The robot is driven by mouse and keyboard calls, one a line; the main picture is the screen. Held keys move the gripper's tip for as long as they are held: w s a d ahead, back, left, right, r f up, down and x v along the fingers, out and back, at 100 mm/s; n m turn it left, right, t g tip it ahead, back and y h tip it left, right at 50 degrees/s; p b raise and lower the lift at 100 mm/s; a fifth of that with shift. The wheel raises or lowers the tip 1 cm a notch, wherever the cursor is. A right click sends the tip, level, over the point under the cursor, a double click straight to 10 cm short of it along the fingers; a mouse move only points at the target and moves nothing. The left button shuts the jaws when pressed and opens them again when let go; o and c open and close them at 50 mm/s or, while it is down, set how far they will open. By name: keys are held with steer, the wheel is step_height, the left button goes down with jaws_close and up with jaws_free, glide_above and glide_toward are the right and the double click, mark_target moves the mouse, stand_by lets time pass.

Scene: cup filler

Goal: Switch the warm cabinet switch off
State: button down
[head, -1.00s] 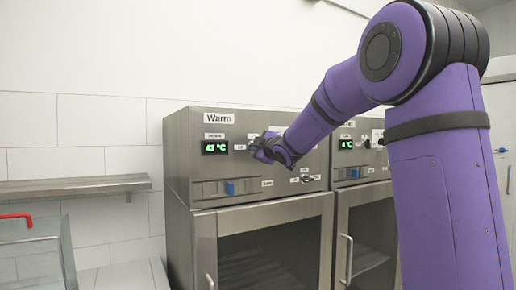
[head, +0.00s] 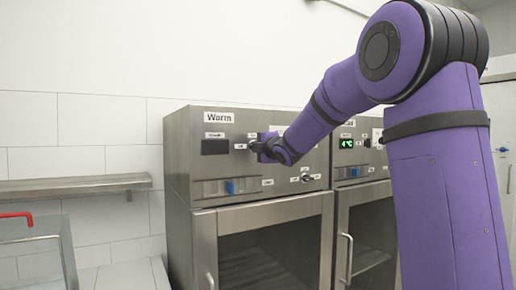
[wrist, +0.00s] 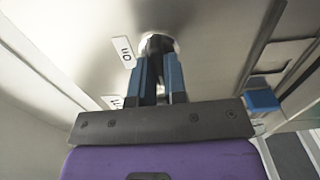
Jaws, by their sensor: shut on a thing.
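The warm cabinet (head: 262,215) stands in the middle of the head view under a "Warm" label (head: 219,117). Its display (head: 215,147) is dark. My gripper (head: 262,148) is at the cabinet's upper panel, right of the display. In the wrist view my gripper (wrist: 159,75) has its blue fingers shut on the dark switch knob (wrist: 157,43), which has a light round base. A small white label (wrist: 124,52) sits beside the knob. The fingers hide most of the knob.
A second cabinet (head: 372,215) with a lit green display (head: 346,143) stands to the right. A blue slider (head: 231,187) and another knob (head: 306,178) are lower on the warm panel. A metal shelf (head: 75,186) and a glass-sided container with a red handle (head: 16,215) are at left.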

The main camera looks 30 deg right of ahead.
steer(key=shift+f, duration=0.1)
steer(key=c, duration=1.2)
jaws_free()
steer(key=shift+o, duration=0.2)
steer(key=s, duration=1)
steer(key=shift+s, duration=0.4)
steer(key=s+a+f+m+g, duration=0.4)
steer(key=s+f+m, duration=0.1)
steer(key=s, duration=0.6)
steer(key=s+a+f+m+g, duration=0.4)
steer(key=s+a+f+m, duration=0.1)
steer(key=s, duration=0.6)
steer(key=s+a+f+m+g, duration=0.4)
steer(key=s+f+m, duration=0.2)
steer(key=s, duration=0.5)
steer(key=shift+a+f+m+g, duration=0.15)
steer(key=shift+f+m+g, duration=0.25)
steer(key=shift+m, duration=0.7)
